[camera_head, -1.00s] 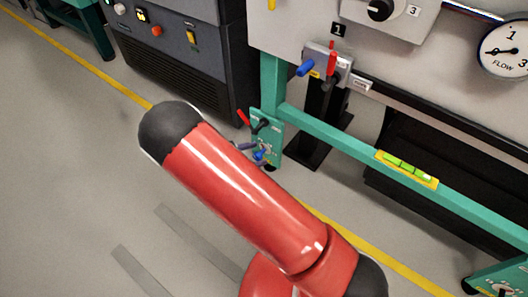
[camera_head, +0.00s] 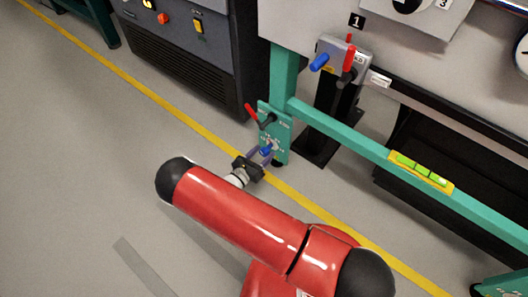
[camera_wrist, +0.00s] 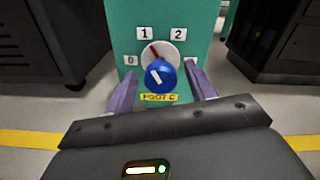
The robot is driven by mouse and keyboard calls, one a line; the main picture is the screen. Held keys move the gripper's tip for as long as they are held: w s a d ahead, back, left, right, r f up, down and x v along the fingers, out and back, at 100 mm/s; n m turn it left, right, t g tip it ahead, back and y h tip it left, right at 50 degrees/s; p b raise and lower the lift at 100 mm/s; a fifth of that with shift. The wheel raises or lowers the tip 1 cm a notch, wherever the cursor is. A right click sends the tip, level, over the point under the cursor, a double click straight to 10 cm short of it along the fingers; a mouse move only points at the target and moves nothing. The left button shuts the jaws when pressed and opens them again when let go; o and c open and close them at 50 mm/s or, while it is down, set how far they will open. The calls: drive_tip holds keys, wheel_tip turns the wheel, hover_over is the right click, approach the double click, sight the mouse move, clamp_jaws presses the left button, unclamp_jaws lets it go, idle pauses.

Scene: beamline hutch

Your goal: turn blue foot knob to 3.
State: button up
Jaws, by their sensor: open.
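The blue foot knob (camera_wrist: 161,76) sits on a white round dial (camera_wrist: 172,52) on a green foot plate (camera_wrist: 196,20). In the wrist view the dial shows labels 0, 1 and 2; the label 3 cannot be read, and the right finger covers part of that side. A red line on the dial slants up-left towards 1. A yellow FOOT plate (camera_wrist: 159,98) lies below. My gripper (camera_wrist: 160,77) is open, its purple fingers on either side of the knob; contact cannot be told. The knob also shows in the head view (camera_head: 266,151), beside my gripper (camera_head: 264,156).
A red lever (camera_head: 252,112) sticks out above the knob on the same foot plate. A post with a blue handle (camera_head: 320,62) and a red lever (camera_head: 349,52) stands behind. A green rail (camera_head: 350,135) runs right. A dark cabinet (camera_head: 190,65) stands left; the floor in front is clear.

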drive_tip(key=shift+w+d, duration=0.35)
drive_tip(key=shift+w, duration=0.15)
drive_tip(key=c, duration=1)
drive_tip(key=shift+o, duration=0.2)
